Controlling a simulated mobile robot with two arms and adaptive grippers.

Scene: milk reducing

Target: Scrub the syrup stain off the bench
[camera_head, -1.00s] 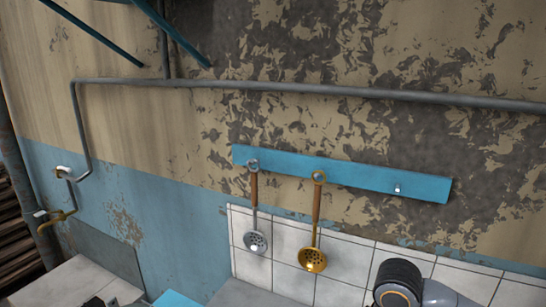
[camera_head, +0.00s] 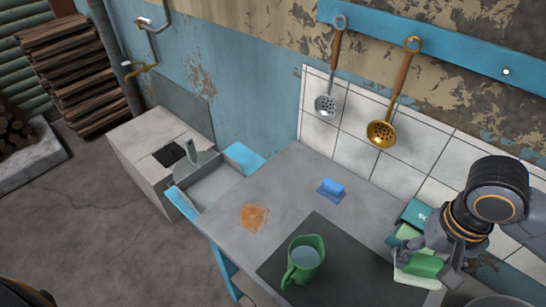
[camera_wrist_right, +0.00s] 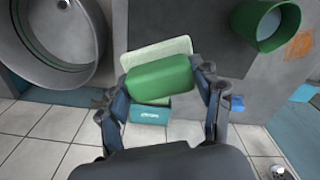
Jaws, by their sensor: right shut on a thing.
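The orange syrup stain (camera_head: 255,217) is on the grey bench (camera_head: 285,180), left of the dark mat. It also shows at the upper right of the wrist view (camera_wrist_right: 300,46). My right gripper (camera_head: 425,262) is at the right part of the bench, well away from the stain. It is shut on a green sponge (camera_wrist_right: 160,78), which sits between its two fingers. A pale green slab (camera_wrist_right: 160,52) lies beneath the sponge; I cannot tell whether they touch. My left gripper is not in view.
A green jug (camera_head: 305,262) stands on the dark mat (camera_head: 340,262) between stain and gripper. A small blue block (camera_head: 331,189) lies behind. A teal box (camera_wrist_right: 150,113) is beside the sponge. A round metal pot (camera_wrist_right: 55,75) is close by. Ladles hang on the wall.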

